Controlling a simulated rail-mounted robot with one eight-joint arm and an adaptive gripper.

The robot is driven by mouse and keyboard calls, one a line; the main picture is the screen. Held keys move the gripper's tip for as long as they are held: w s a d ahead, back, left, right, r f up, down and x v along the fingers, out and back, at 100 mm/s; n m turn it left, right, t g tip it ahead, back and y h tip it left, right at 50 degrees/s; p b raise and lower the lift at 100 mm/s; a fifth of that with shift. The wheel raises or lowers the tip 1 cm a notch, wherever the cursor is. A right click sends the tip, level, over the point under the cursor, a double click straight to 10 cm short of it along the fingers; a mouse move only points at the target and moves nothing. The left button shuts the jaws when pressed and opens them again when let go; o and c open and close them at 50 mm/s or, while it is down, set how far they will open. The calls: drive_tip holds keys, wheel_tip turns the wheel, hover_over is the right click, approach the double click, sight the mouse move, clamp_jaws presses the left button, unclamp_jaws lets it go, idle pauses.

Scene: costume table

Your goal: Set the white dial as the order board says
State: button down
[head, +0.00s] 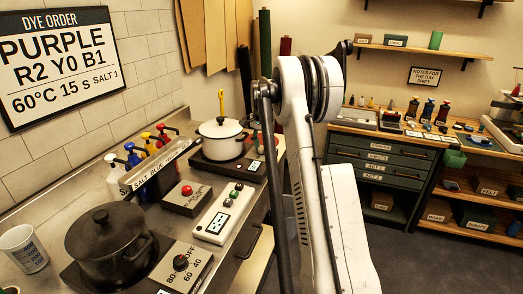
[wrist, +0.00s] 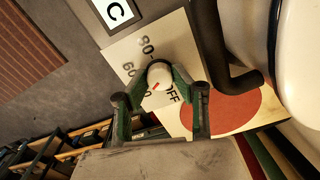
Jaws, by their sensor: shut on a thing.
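The white dial (wrist: 159,73) shows in the wrist view on a pale panel with 80, 60, a partly covered label ending in 0, and OFF around it. Its red mark points down-left, toward the partly covered label. My gripper (wrist: 160,86) is shut on the dial, with a green-padded finger on each side. The order board (head: 60,62) hangs at the upper left in the head view and reads PURPLE, R2 Y0 B1, 60°C, 15 S, SALT 1. My fingers and the white dial cannot be made out in the head view.
A white pot (head: 221,130) stands on a hotplate at the counter's back. A black pot (head: 108,240) stands nearer, beside a panel with a black dial (head: 181,263). Between them are a red-button box (head: 187,199) and a white button box (head: 221,213). Pump bottles (head: 136,157) line the wall.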

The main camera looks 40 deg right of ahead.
sight(261, 148)
drive_tip(key=m+b, duration=0.1)
drive_tip(key=m, duration=0.4)
drive_tip(key=shift+m, duration=0.3)
drive_tip(key=m+b, duration=0.1)
drive_tip(key=m, duration=0.4)
drive_tip(key=shift+m, duration=0.4)
drive_tip(key=c, duration=1.4)
unclamp_jaws()
wheel_tip(261, 148, up, 12)
drive_tip(key=shift+r, duration=0.1)
